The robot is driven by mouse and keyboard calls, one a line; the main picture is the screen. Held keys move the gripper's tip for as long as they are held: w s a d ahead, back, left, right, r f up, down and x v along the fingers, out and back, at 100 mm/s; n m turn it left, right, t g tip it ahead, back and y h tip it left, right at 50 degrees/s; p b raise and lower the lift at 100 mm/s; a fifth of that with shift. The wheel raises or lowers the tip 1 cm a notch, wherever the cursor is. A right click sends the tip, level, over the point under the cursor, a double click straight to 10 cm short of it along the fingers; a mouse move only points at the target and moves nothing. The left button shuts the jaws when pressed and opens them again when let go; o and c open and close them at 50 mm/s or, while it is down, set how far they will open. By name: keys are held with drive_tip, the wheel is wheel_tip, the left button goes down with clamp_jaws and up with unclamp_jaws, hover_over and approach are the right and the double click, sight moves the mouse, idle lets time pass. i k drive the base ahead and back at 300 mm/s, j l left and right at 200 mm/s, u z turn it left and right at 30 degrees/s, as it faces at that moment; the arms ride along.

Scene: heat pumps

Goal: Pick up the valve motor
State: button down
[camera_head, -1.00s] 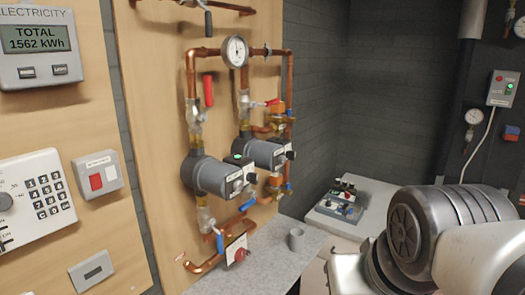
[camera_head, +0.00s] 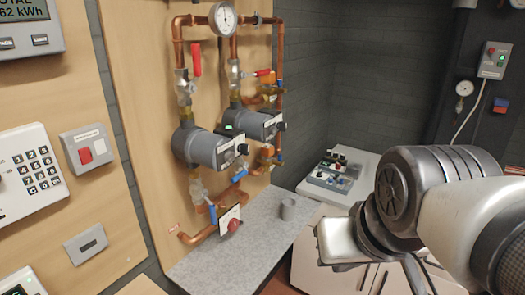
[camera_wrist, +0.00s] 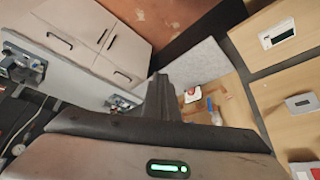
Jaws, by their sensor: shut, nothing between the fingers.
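No part is labelled valve motor, so I cannot tell for sure which it is. A white box with a red round knob (camera_head: 231,224) sits on the lower copper pipe above the grey counter (camera_head: 225,258). It also shows, small and tilted, in the wrist view (camera_wrist: 192,94). My gripper (camera_wrist: 160,82) is shut and empty in the wrist view, apart from these things. In the head view my arm is at the right, its fingers not clearly visible.
Two grey pumps (camera_head: 208,149) and copper pipes with a gauge (camera_head: 223,17) are mounted on the wooden panel above the counter. A device with black knobs (camera_head: 334,172) stands on the white cabinet top at the back.

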sight(267, 151)
drive_tip(key=i+l, duration=0.65)
drive_tip(key=u, duration=0.4)
drive_tip(key=i+l+u, duration=0.1)
drive_tip(key=u, duration=0.7)
drive_tip(key=i+l+u, duration=0.1)
drive_tip(key=u, duration=0.3)
